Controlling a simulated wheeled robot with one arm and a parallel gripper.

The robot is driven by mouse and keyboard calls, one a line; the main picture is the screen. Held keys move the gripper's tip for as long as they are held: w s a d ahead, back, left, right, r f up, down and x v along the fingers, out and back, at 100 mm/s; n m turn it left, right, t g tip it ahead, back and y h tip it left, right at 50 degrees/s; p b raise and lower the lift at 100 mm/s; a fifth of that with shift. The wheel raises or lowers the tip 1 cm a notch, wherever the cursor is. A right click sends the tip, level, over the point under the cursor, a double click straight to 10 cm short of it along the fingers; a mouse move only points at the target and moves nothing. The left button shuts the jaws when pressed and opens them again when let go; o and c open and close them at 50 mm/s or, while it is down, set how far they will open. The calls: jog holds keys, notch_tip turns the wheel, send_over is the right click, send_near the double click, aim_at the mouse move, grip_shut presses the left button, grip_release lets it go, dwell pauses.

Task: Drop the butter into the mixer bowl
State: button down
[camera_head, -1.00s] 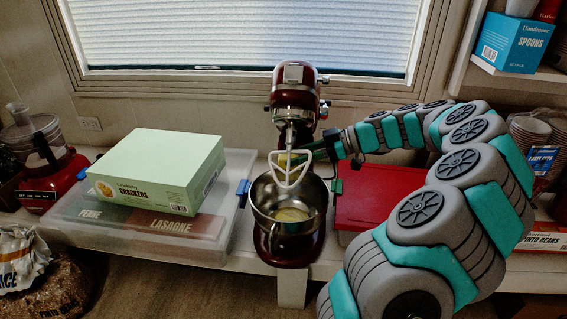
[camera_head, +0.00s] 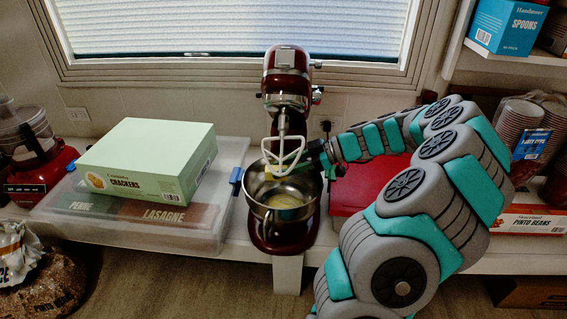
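The mixer bowl (camera_head: 258,208) is shiny metal and sits on the dark red stand mixer (camera_head: 287,78), under the raised white beater (camera_head: 284,158). A small yellowish patch, possibly the butter (camera_head: 269,173), shows at the back of the bowl just left of the gripper. A pale yellow area also shows in the bowl's bottom; I cannot tell what it is.
A pale green crackers box (camera_head: 150,165) lies on a clear lidded bin (camera_head: 170,238) to the left. A red board or lid (camera_head: 365,187) lies right of the mixer, partly behind my arm. Shelves with cups and boxes stand at the right.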

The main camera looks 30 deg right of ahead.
jog(key=shift+c, duration=2.1)
grip_release()
jog(key=v, duration=0.7)
jog(key=shift+s+d, duration=0.2)
jog(key=shift+d, duration=0.15)
jog(key=shift+r, duration=0.2)
jog(key=shift+d, duration=0.1)
